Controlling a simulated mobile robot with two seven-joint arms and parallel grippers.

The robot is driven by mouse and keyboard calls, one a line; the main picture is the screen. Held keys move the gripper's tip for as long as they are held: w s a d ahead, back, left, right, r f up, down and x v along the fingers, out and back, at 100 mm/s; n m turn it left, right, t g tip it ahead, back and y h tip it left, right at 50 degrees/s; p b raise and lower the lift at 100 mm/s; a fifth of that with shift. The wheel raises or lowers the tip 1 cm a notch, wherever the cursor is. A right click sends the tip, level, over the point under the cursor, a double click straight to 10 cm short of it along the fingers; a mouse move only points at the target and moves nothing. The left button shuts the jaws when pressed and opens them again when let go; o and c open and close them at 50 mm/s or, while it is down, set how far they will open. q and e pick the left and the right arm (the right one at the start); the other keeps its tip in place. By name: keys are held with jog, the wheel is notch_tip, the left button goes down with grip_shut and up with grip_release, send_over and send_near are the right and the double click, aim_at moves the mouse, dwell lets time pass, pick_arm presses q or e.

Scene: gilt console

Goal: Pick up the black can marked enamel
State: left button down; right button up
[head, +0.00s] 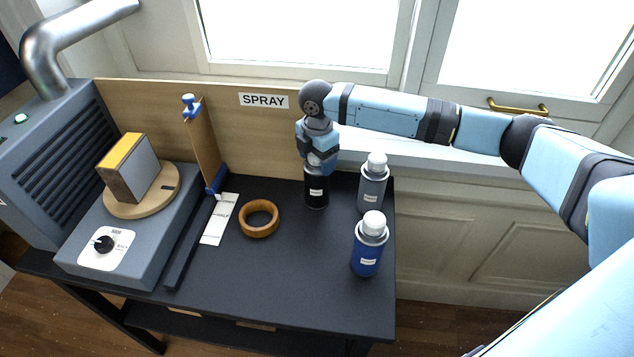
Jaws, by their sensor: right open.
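The black can (316,193) with a small white label stands upright at the back of the dark table, below the SPRAY sign. The label is too small to read. My right gripper (318,166) points down over the can's top and hides its upper part. Its jaws are open around or just above the top; I cannot tell whether they touch it. A grey can (372,190) with a white cap stands close to the right of the black one. A blue can (368,258) with a white cap stands nearer the front. My left gripper is not in view.
A wooden ring (259,219) and a paper strip (219,219) lie left of the cans. A grey machine (62,160) with a turntable (143,196) carrying a block (128,169) fills the left. A wooden backboard (245,140) stands behind. The table's front middle (290,285) is clear.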

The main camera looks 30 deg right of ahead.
jog(key=c, duration=1.2)
jog(key=shift+r, duration=0.1)
